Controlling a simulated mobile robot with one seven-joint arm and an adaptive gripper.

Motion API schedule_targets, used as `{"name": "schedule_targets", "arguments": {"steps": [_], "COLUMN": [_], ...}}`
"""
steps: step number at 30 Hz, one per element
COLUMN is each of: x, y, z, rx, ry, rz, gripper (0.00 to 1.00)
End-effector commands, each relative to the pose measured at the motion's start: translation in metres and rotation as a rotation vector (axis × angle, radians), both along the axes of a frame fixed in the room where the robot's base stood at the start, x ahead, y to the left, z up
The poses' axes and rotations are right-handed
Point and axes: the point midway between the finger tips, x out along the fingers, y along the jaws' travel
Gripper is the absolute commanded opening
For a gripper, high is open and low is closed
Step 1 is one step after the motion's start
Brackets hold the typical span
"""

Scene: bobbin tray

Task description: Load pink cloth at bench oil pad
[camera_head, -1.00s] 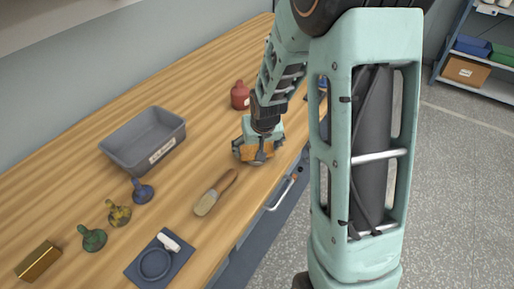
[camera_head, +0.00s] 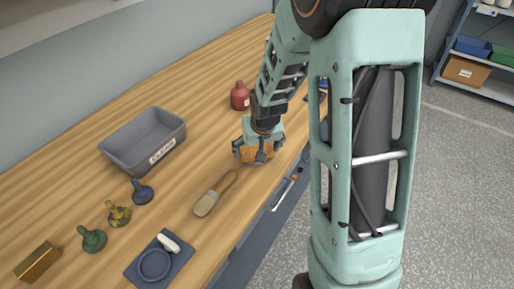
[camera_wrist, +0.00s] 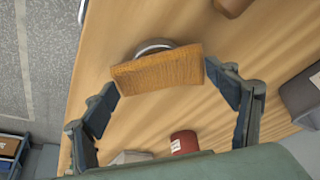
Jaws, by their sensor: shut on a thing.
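My gripper (camera_head: 257,150) is low over the bench near its front edge. It is shut on an orange-brown block with a woven-looking surface (camera_wrist: 157,73), which spans between the two fingers in the wrist view. The block also shows in the head view (camera_head: 256,155). A round grey thing (camera_wrist: 152,46) is partly hidden behind the block, and I cannot tell whether they touch. I see no clearly pink cloth, and nothing I can surely name as the oil pad.
On the wooden bench (camera_head: 205,150) are a grey bin (camera_head: 125,148), a red bottle (camera_head: 240,96), a brush (camera_head: 208,203), several knobbed pieces, a gold block (camera_head: 38,262), and a dark mat (camera_head: 140,272) with a ring. A silver handle (camera_head: 283,193) is on the bench front.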

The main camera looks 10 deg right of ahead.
Motion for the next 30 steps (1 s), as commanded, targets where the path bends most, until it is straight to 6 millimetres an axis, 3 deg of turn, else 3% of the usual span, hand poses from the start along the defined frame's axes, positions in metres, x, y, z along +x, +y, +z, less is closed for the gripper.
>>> {"name": "schedule_targets", "arguments": {"steps": [22, 30], "x": [0.001, 0.001], "y": [0.000, 0.000], "z": [0.064, 0.068], "rx": [0.000, 0.000], "ry": [-0.004, -0.004], "rz": [-0.001, -0.001], "gripper": [0.60, 0.60]}}
